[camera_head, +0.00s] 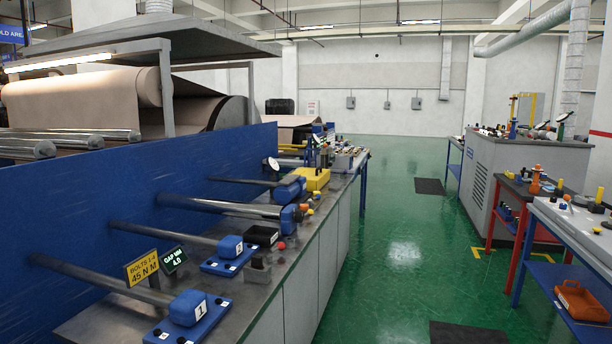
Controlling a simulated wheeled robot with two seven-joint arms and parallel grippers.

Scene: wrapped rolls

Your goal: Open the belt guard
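I cannot tell for certain which part is the belt guard. A long blue panel (100,205) stands upright along the machine at the left, below a large wrapped roll (80,97). Grey bars run out from the panel to blue blocks on the grey bench in front of it. The nearest block (187,308) is marked 1, and the one behind it (231,246) is marked 2. No belt shows clearly. Neither of my grippers is in view.
A yellow case (313,180) lies farther along the bench. The green floor (390,240) is an open aisle. Tool tables and a grey cabinet (520,180) line the right.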

